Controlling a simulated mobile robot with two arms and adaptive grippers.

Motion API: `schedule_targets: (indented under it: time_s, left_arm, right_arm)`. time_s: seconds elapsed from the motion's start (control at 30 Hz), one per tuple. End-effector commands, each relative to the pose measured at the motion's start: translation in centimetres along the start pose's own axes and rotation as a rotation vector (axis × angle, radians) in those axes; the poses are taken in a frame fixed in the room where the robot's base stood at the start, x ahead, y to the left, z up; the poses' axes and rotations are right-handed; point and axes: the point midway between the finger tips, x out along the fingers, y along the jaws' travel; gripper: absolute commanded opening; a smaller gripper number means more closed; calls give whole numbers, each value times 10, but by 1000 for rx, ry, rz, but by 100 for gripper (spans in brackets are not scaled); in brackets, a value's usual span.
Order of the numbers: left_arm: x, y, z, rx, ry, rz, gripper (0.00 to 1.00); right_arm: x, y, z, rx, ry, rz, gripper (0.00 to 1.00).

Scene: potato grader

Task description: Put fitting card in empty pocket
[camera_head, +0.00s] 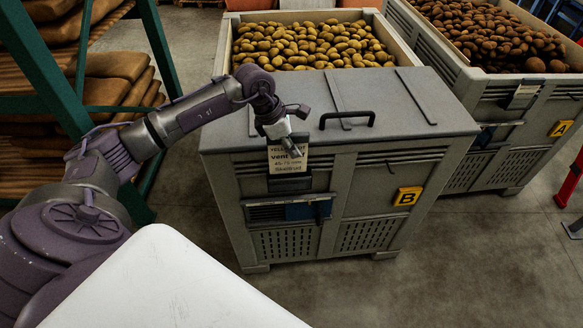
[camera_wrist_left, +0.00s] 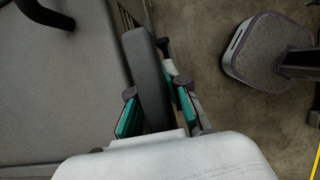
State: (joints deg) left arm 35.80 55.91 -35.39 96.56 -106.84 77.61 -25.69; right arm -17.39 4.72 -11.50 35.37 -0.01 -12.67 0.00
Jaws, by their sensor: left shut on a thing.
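A cream printed card (camera_head: 288,160) hangs at the upper left of the front of grey bin B (camera_head: 340,215). My left gripper (camera_head: 291,148) is at the card's top edge and shut on it. A dark pocket (camera_head: 290,185) is on the bin front right below the card. I cannot tell whether the card's lower edge is inside the pocket. In the left wrist view the teal-padded fingers of my left gripper (camera_wrist_left: 158,110) stand on either side of a dark grey slab (camera_wrist_left: 150,75); the card's face does not show there. My right gripper is out of view.
Bin B has a flat grey lid (camera_head: 400,98) with a black handle (camera_head: 347,116) close to my gripper. Yellow potatoes (camera_head: 310,45) lie behind it. A green rack of sacks (camera_head: 110,75) is at left.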

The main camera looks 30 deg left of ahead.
Motion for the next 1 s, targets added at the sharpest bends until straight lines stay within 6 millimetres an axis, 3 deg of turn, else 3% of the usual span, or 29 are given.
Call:
schedule_targets:
  time_s: [0.5, 0.87, 0.9, 1.0]
  left_arm:
    - [55, -1, -23, 1, 0, -3, 0]
    - [62, 0, -25, 5, -1, -1, 0]
    - [61, 0, -25, 5, -1, -1, 18]
    - [60, -1, -24, 5, -1, -1, 35]
  right_arm:
    - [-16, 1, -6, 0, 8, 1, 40]
    - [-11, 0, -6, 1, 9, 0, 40]
    - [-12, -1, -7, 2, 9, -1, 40]
    - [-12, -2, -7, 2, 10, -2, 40]
